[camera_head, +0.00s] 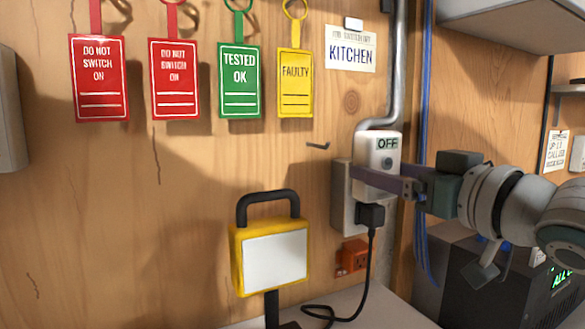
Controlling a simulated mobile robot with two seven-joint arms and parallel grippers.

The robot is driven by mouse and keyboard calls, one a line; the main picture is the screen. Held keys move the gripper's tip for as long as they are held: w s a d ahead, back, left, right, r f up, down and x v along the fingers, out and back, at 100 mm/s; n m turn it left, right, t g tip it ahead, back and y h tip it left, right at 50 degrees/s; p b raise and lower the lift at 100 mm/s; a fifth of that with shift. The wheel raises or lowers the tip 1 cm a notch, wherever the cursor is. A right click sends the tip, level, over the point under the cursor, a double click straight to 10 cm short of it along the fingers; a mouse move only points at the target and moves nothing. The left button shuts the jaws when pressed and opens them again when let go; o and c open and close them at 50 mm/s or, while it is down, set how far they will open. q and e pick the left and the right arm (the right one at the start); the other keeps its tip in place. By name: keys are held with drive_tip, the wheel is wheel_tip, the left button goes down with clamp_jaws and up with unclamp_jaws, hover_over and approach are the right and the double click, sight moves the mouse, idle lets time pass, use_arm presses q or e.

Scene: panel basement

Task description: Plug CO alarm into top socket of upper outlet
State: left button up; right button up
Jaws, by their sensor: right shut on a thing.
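The alarm is upright in front of the top of the upper outlet (343,205), a grey wall box. It covers the top socket, so I cannot tell whether its prongs are in. A black plug (371,216) with a cord sits in the outlet's lower socket. My left gripper is not in view.
An orange outlet (355,256) is lower on the wooden wall. A yellow work lamp (270,256) stands left of the outlet. A grey conduit (397,75) runs above the alarm. A dark machine (500,285) stands below my right arm. Tags hang at upper left.

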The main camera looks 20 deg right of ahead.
drive_tip(key=shift+w, duration=0.1)
idle(0.3)
drive_tip(key=o, duration=1.4)
